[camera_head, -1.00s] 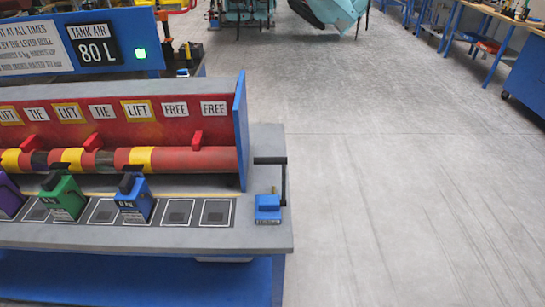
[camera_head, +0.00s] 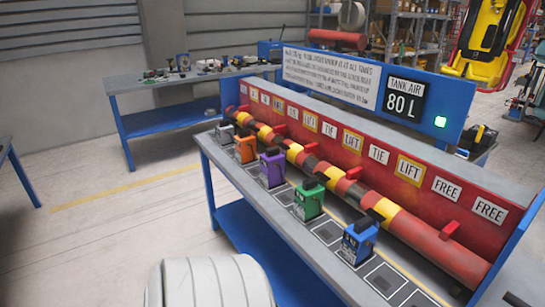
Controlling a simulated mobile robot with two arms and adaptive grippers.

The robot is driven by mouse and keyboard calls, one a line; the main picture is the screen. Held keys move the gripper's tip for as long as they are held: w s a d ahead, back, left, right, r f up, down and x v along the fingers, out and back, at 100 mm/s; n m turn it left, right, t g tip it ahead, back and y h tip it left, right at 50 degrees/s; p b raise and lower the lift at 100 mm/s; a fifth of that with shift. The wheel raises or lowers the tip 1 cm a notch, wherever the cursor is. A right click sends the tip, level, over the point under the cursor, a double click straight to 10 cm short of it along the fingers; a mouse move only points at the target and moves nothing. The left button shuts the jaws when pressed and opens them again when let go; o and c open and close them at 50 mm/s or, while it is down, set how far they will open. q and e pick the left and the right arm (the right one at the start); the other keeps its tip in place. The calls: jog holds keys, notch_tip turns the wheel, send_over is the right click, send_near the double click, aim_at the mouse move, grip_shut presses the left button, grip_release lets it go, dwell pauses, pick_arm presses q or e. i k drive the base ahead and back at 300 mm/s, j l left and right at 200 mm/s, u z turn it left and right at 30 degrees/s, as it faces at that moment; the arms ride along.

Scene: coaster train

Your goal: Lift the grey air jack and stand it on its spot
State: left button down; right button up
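The grey air jack (camera_head: 224,132) appears to be the small pale one at the far left end of the row on the workbench (camera_head: 232,178). It is small in the head view and its details are hard to make out. To its right along the row stand an orange jack (camera_head: 245,149), a purple jack (camera_head: 272,169), a green jack (camera_head: 308,200) and a blue jack (camera_head: 358,242). Square outlined spots mark the bench top, and a bare one (camera_head: 327,232) lies between green and blue. Neither of my grippers is in view.
A red and yellow striped bar (camera_head: 350,190) runs behind the jacks, under a red panel with LIFT, TIE and FREE labels. A sign reads TANK AIR 80 L (camera_head: 404,97). Another blue bench (camera_head: 160,84) stands behind left. Open floor lies at left.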

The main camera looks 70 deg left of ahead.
aim_at(226, 131)
jog(key=u, duration=2.25)
